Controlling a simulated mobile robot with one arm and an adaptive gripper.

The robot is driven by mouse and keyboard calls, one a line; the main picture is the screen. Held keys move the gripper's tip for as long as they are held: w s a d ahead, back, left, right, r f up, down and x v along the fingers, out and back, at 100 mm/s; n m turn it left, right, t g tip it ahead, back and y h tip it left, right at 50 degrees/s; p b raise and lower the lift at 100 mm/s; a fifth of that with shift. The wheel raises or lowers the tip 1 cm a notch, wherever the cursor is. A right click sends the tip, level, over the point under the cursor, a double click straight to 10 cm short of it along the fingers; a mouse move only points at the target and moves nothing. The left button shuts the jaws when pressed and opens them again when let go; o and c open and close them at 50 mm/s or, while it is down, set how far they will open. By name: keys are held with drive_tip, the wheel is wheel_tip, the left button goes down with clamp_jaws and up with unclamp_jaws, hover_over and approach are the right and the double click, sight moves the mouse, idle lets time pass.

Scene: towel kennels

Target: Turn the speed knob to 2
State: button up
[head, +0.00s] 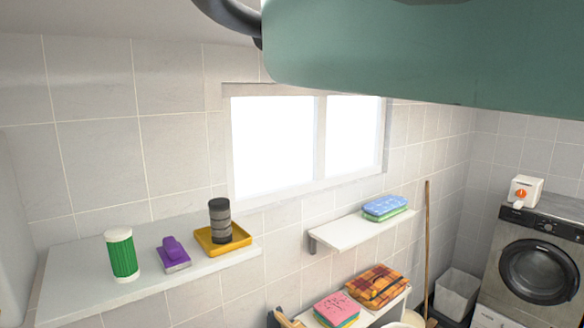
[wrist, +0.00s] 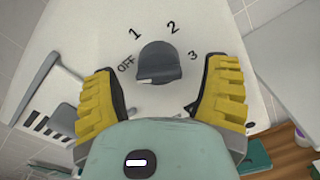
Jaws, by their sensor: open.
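The dark grey speed knob (wrist: 160,64) sits on a pale panel in the wrist view. The labels OFF, 1, 2 and 3 run around it from left to right. A small white mark at the knob's lower left is nearest OFF. My gripper (wrist: 158,66) is open, with one yellow ribbed finger on each side of the knob. Gaps show between both fingers and the knob, so it is not gripped. The knob and gripper fingers are not visible in the head view.
The wrist view shows a slotted grey-white part (wrist: 48,115) at left and a wooden surface (wrist: 290,150) at lower right. The head view shows a wall shelf (head: 75,268) with small items, a second shelf (head: 345,232) with folded cloths, and a washing machine (head: 520,238).

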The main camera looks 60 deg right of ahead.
drive_tip(key=shift+w, duration=0.15)
drive_tip(key=shift+c, duration=0.3)
drive_tip(key=c, duration=1.1)
